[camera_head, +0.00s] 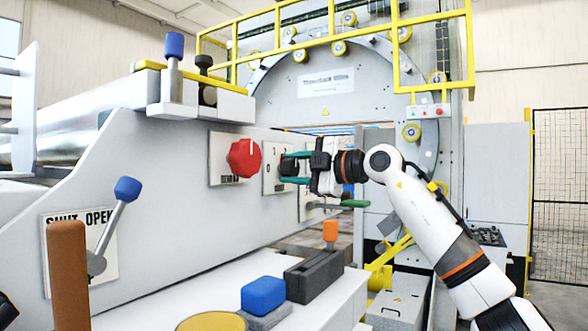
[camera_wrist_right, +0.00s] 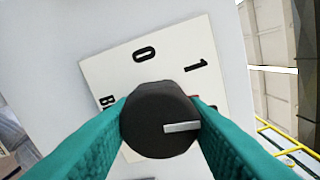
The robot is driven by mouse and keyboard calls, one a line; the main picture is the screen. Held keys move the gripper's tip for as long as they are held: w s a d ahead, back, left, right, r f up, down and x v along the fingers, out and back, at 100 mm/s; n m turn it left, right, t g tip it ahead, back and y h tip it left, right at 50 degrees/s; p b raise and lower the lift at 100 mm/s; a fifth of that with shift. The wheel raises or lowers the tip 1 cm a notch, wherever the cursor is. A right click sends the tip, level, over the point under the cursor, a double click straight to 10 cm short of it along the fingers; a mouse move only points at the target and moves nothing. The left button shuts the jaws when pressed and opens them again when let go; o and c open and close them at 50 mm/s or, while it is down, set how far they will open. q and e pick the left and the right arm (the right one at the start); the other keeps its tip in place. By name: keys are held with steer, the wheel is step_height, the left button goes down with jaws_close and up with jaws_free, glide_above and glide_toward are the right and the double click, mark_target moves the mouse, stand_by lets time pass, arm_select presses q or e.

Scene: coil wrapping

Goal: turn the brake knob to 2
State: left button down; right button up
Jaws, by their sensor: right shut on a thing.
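The black brake knob (camera_wrist_right: 160,120) sits on a white plate (camera_wrist_right: 112,75) in the right wrist view. The green fingers of my right gripper (camera_wrist_right: 160,135) are on both sides of it, shut on it. Its white pointer line points right in that view, below the 1 and toward a mark mostly hidden by the right finger. The 0 and 1 are readable; the BR lettering is partly covered. In the head view my right gripper (camera_head: 290,168) reaches the plate (camera_head: 271,178) from the right, and the knob is largely hidden. My left gripper is out of view.
A red knob (camera_head: 244,158) is left of the brake plate on the same grey panel. A green-handled lever (camera_head: 354,203) lies below my right wrist.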

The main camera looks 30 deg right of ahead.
steer(key=shift+f+m, duration=0.1)
steer(key=shift+m, duration=1.7)
steer(key=o, duration=1)
steer(key=shift+c, duration=0.2)
steer(key=shift+s+d, duration=0.2)
steer(key=shift+s, duration=0.05)
steer(key=b+v, duration=0.3)
steer(key=v, duration=0.8)
steer(key=shift+s, duration=0.2)
steer(key=shift+d+f, duration=0.1)
